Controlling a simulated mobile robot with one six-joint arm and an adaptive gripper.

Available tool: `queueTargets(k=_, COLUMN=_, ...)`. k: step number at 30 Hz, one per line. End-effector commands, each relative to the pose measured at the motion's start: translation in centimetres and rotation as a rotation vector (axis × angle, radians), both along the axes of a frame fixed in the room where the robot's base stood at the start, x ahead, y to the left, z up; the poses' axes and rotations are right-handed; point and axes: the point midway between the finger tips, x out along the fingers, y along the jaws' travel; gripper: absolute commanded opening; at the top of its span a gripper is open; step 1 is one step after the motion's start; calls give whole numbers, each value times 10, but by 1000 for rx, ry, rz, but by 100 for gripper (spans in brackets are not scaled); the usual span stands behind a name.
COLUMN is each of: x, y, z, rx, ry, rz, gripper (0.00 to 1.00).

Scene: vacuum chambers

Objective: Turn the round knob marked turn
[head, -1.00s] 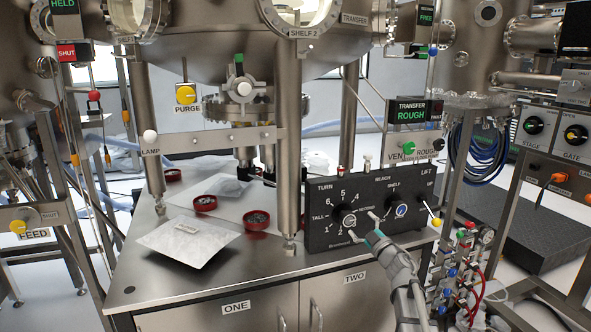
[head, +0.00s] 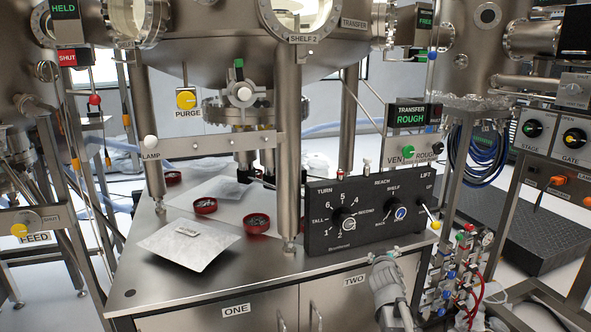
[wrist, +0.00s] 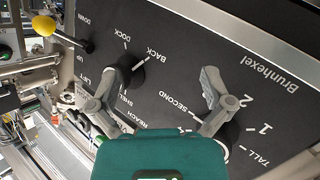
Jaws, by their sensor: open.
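The black control panel (head: 330,236) stands on the steel bench top. Its round black knob under the label TURN (head: 345,218) is on the left, ringed by numbers and the words TALL and SECOND. My gripper (head: 385,256) is open and empty, below and right of this knob in the head view, apart from it. In the wrist view, the open fingers (wrist: 164,88) spread before the panel face. The right finger and green gripper body partly hide the TURN knob (wrist: 229,137). The left finger is near the REACH knob (wrist: 125,72). The TURN knob's exact setting is unclear.
The REACH knob also shows in the head view (head: 400,213), close beside the TURN knob. A yellow-tipped LIFT lever (head: 435,225) is at the panel's right end. Red dishes (head: 257,223) and a foil sheet (head: 190,243) lie left of the panel, past a steel leg (head: 288,150).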

Motion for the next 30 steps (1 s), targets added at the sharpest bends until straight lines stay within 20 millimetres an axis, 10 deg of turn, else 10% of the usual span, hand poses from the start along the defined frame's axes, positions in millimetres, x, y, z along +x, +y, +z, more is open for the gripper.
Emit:
queueTargets(k=18, x=-126, y=38, z=-105, rx=293, ry=701, rz=-205, gripper=100)
queueTargets(k=30, x=-212, y=84, z=-132, rx=415, ry=1109, rz=-175, gripper=100)
